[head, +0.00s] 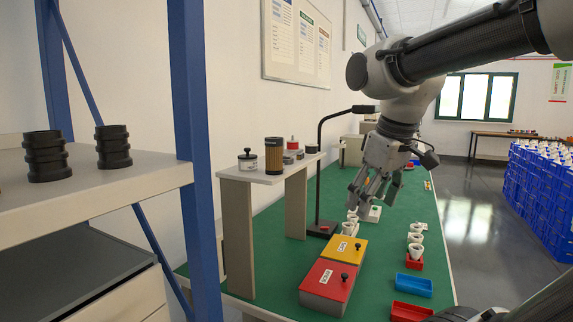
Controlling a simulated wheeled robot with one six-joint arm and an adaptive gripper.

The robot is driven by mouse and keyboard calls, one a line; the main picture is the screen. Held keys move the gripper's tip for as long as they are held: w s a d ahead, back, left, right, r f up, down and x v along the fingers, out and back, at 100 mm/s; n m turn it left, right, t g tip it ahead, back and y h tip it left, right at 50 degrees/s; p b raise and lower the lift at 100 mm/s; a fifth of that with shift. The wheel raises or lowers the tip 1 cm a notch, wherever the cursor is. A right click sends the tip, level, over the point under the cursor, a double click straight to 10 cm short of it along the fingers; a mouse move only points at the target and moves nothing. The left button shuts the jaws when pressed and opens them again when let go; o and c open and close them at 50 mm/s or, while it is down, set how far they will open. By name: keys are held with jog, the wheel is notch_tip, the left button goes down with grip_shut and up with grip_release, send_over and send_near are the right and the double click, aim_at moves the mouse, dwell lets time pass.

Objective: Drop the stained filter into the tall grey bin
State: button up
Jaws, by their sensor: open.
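A brown ribbed cylinder with a dark top (274,156), which looks like a filter, stands upright on the raised grey shelf over the green bench. I cannot make out clear stains on it. My gripper (369,200) is open, with nothing visible between its fingers. It hangs over the green bench, to the right of the cylinder and clearly apart from it. I cannot pick out a tall grey bin in this view.
A white pot with a black knob (247,160) stands left of the cylinder. A black arched stand (320,165) rises between shelf and gripper.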

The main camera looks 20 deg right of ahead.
jog(key=w+a+r+n+g, duration=0.1)
jog(key=w+a+r+n, duration=0.3)
jog(key=w, duration=0.3)
jog(key=w+a+r+n+g, duration=0.1)
jog(key=w+a+r+n, duration=0.1)
jog(key=w+r+n, duration=0.4)
jog(key=n+g, duration=0.2)
jog(key=n, duration=0.4)
send_near(274, 138)
notch_tip(274, 138, down, 5)
jog(key=shift+a+f, duration=0.1)
jog(key=shift+a, duration=0.05)
jog(key=shift+w+a, duration=0.1)
jog(key=shift+a, duration=0.05)
jog(key=shift+f, duration=0.4)
jog(key=f, duration=0.7)
jog(key=shift+d, duration=0.25)
jog(key=shift+r, duration=0.1)
jog(key=c, duration=1.2)
